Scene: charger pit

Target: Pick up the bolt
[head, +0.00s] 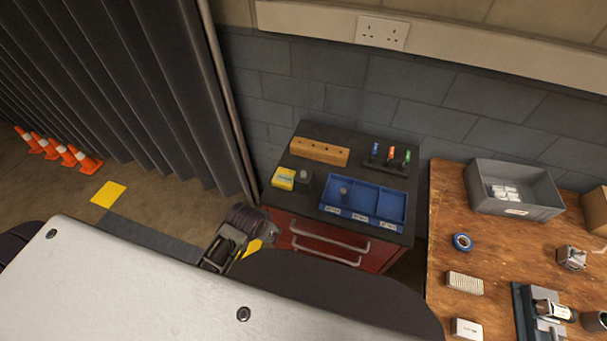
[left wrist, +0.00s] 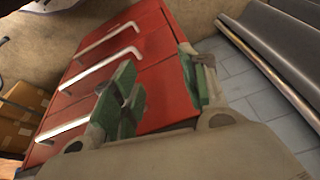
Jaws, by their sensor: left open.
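A small grey piece (head: 344,191) lies in the left compartment of the blue tray (head: 364,203) on the red cabinet. It may be the bolt, but it is too small to be sure. My left gripper (head: 226,246) is beside the cabinet's left front, apart from the tray. In the left wrist view it also shows (left wrist: 160,86), open and empty, with green-padded fingers in front of the red drawers (left wrist: 158,60). The bolt is not seen in that view. My right gripper is not in view.
The cabinet top also holds a wooden block with holes (head: 319,151), a yellow box (head: 284,178), a dark small item (head: 304,180) and a screwdriver rack (head: 386,165). A wooden bench (head: 445,230) with a grey bin (head: 513,202) stands at right. A curtain (head: 130,90) hangs at left.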

